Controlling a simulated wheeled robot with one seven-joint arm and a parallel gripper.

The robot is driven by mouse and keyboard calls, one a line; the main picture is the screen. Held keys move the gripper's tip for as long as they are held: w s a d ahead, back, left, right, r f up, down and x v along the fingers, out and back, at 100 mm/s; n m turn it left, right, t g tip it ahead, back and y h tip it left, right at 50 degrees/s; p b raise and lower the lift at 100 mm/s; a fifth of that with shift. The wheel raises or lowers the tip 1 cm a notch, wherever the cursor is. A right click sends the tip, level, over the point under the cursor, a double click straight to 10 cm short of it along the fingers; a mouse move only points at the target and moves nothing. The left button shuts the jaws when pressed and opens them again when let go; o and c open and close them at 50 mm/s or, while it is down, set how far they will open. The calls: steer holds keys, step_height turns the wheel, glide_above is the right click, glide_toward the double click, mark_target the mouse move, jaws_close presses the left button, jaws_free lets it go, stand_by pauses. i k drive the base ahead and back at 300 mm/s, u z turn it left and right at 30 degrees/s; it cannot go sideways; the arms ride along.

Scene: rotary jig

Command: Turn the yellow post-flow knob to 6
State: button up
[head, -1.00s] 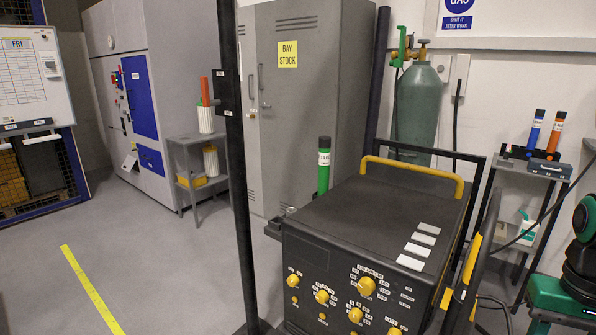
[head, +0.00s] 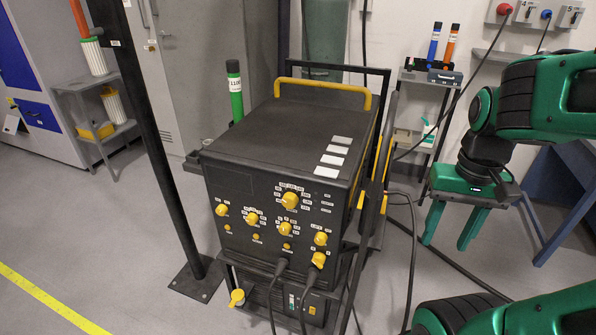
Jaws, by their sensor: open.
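A black welding machine (head: 255,150) stands in the middle of the head view, its front panel facing me. The panel carries several yellow knobs: a large top one (head: 290,200), a left one (head: 222,210), others at mid-panel (head: 252,219) and (head: 285,228), and two at the right (head: 320,238) and (head: 318,260). Their white labels are too small to read, so I cannot tell which is post-flow or where it points. My green gripper (head: 446,244) hangs fingers-down to the right of the machine, open and empty, clear of the panel.
A black upright post (head: 150,150) on a floor plate stands left of the machine. Dark cables (head: 412,250) run from its front and across the floor on the right. A small shelf with bottles (head: 442,70) stands behind.

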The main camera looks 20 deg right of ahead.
mark_target(285, 228)
steer(key=u, duration=1.15)
steer(key=k, duration=1.15)
steer(key=z, duration=0.65)
steer(key=i, duration=1)
steer(key=u, duration=0.05)
